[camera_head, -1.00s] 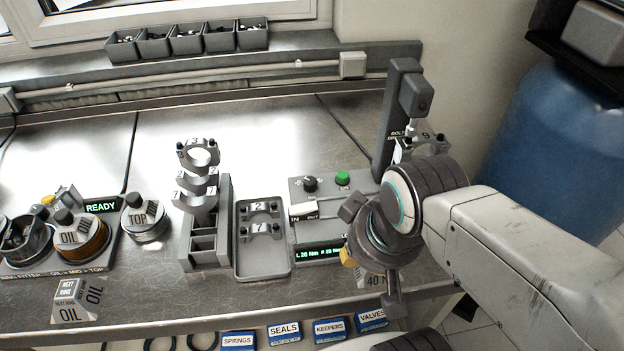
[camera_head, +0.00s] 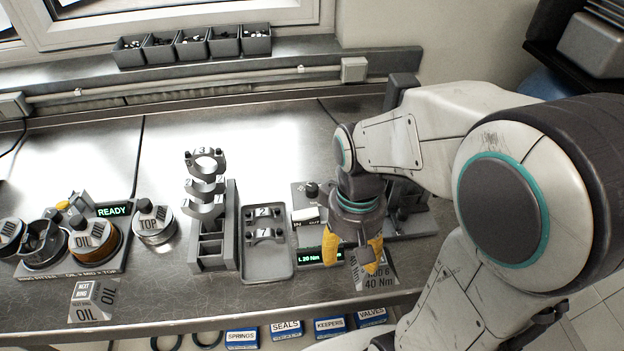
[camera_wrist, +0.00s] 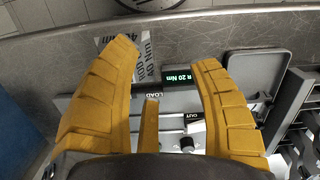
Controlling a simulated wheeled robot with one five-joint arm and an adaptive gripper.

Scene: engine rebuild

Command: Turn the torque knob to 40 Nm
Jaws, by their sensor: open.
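The torque station has a black knob (camera_head: 311,190) at its back left in the head view. In the wrist view a dark knob with a pale mark (camera_wrist: 187,143) shows low between my fingers, close to the palm. The station's green-lit display (camera_head: 309,257) reads about 20 Nm; in the wrist view the display (camera_wrist: 182,77) reads R 20 Nm. My gripper (camera_head: 352,250) has yellow fingers, spread open and empty, pointing down above the station's front right. In the wrist view the fingers (camera_wrist: 168,60) straddle part of the display and panel, apart from the knob.
A tray with caps (camera_head: 266,268) and a cap rack (camera_head: 214,256) stand left of the station. A dark upright post (camera_head: 400,88) is behind my arm.

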